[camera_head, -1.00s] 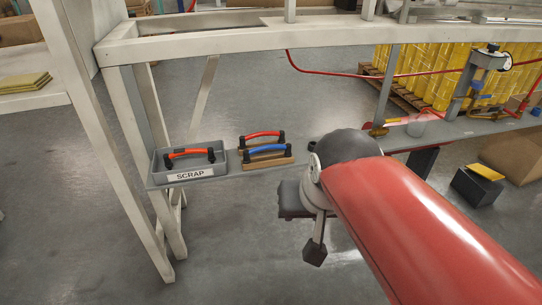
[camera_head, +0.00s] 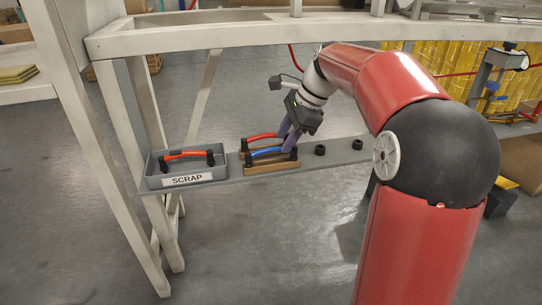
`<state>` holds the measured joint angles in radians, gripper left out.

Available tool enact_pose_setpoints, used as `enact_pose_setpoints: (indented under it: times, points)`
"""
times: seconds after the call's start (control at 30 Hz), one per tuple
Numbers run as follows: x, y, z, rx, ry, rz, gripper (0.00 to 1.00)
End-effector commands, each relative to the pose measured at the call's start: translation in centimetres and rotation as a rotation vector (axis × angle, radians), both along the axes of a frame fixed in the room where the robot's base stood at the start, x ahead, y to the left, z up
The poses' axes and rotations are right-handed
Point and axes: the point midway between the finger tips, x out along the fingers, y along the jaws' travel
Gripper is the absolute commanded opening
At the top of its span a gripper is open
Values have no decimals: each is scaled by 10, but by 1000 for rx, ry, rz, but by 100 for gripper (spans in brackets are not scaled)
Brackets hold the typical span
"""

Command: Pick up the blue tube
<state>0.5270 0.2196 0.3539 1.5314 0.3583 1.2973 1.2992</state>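The blue tube (camera_head: 267,151) sits between black end holders on a wooden block on the narrow grey shelf. A red tube (camera_head: 262,136) sits just behind it on a similar block. My gripper (camera_head: 289,142) points down over the right end of these two tubes, its purple fingers covering part of them. Whether the fingers touch the blue tube, and how far apart they are, cannot be made out at this size.
A grey bin (camera_head: 218,172) labelled SCRAP, holding an orange-red tube (camera_head: 187,155), stands at the shelf's left end. Black round pegs (camera_head: 320,150) stand right of the blocks. A white frame beam (camera_head: 220,38) crosses above, with posts at left.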

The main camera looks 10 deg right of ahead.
Motion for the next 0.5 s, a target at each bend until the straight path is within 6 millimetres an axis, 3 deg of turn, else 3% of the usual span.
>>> enact_pose_setpoints:
  times: [0.4, 0.5]
  points:
    - [16, 17, -47, -2, 0, 3, 37]
    - [18, 19, -50, -4, -3, 2, 37]
